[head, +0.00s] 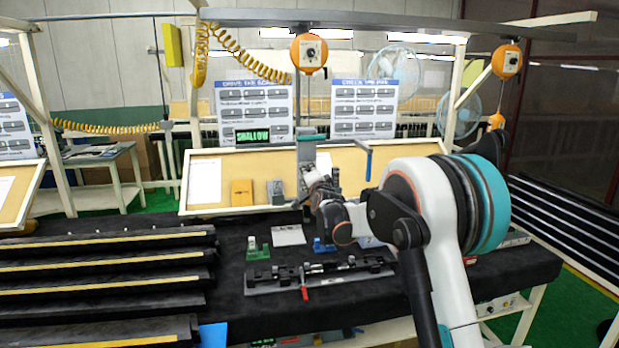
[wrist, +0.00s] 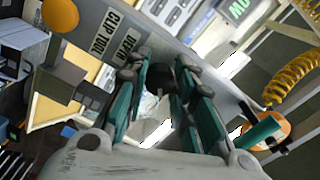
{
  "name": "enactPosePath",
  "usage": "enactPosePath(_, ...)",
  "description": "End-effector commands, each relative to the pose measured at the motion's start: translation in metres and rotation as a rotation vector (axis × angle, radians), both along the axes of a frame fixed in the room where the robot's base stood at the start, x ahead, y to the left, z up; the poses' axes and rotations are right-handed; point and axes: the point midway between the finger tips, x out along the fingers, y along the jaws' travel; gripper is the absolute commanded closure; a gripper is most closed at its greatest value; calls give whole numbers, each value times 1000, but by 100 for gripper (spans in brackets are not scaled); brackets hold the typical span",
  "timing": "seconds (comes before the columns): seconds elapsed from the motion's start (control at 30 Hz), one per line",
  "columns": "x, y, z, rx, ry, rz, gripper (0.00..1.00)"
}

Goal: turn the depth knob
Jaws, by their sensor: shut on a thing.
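In the wrist view, my gripper (wrist: 162,63) has its two teal fingers shut on a small dark round knob (wrist: 160,78). The knob sits at a grey plate (wrist: 187,58) that bears a clip tool label (wrist: 115,40). In the head view, my gripper (head: 312,178) is against the grey tool column (head: 306,152) with a teal top, in front of the tilted board. The knob is hidden there by my gripper. A green-lit display (head: 252,135) reads "SHALLOW"; part of it shows in the wrist view (wrist: 238,10).
Below my gripper, a dark bench (head: 230,310) holds a long black fixture (head: 330,272) with a red handle (head: 304,292) and a green block (head: 257,248). Dark stepped racks (head: 100,265) stand at left. An orange balancer (head: 308,53) and coiled yellow hose (head: 245,58) hang above.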

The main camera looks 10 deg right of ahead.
Motion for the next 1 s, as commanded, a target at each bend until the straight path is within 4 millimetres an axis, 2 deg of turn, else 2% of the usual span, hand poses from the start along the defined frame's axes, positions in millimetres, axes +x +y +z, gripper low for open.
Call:
enactPosePath(0.3, 0, 0, 0, 118, 0, 0, 100)
enactPosePath(0.83, 0, 0, 0, 141, 0, 0, 100)
enactPosePath(0.87, 0, 0, 0, 141, 0, 0, 72)
enactPosePath(0.9, 0, 0, 0, 141, 0, 0, 63)
enactPosePath(0.93, 0, 0, 0, 141, 0, 0, 56)
enactPosePath(1.0, 0, 0, 0, 140, 0, 0, 56)
